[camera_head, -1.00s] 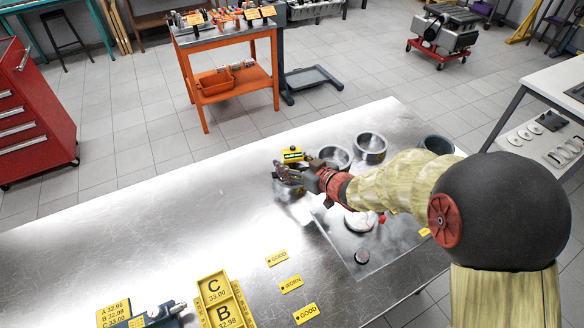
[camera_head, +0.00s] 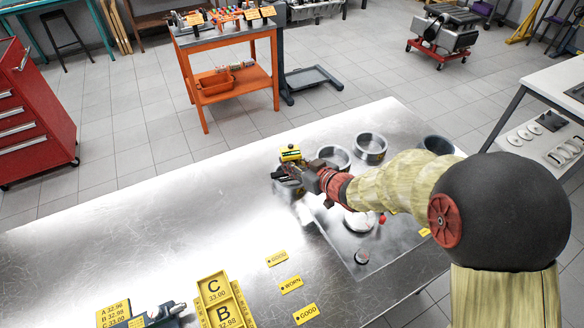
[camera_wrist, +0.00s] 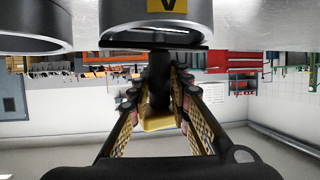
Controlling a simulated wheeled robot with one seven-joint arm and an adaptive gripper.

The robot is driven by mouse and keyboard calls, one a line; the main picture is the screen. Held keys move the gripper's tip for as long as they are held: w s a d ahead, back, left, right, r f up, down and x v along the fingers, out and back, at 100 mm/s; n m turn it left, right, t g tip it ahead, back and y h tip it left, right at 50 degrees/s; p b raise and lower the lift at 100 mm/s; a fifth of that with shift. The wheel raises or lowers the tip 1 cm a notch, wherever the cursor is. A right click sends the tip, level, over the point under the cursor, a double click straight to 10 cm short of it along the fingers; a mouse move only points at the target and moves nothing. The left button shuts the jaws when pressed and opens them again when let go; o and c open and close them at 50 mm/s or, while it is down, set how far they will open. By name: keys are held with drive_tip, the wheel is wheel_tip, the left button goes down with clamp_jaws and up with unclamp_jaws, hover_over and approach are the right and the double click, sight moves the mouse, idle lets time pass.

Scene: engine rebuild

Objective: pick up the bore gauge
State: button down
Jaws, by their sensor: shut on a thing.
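The bore gauge (camera_head: 290,153) shows in the head view as a yellow body with a dark part, at the far edge of the steel bench (camera_head: 160,225). My gripper (camera_head: 283,173) is shut on it, close to a metal ring (camera_head: 296,190) that my gripper partly covers. In the wrist view, the fingers (camera_wrist: 157,105) close around the gauge's dark stem, and its yellow part (camera_wrist: 158,122) shows between them. The lower part of the gauge is hidden, so I cannot tell whether it touches the bench.
Two more metal rings (camera_head: 335,157) (camera_head: 370,149) stand right of my gripper, with a dark cup (camera_head: 437,145) beyond. A ring with a yellow label (camera_wrist: 160,28) is very near in the wrist view. Yellow cards (camera_head: 291,285) lie nearer; the bench's left part is clear.

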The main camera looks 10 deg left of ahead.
sight(295, 155)
drive_tip(key=shift+r, duration=0.2)
idle(0.4)
drive_tip(key=shift+r+p, duration=0.4)
drive_tip(key=shift+r, duration=0.15)
wheel_tip(295, 155, up, 2)
drive_tip(key=shift+r+p, duration=0.25)
drive_tip(key=shift+p, duration=0.45)
drive_tip(key=s+d+r+p, duration=0.8)
drive_tip(key=s+r, duration=0.3)
drive_tip(key=r, duration=0.1)
drive_tip(key=shift+d+p, duration=0.25)
drive_tip(key=shift+p, duration=0.1)
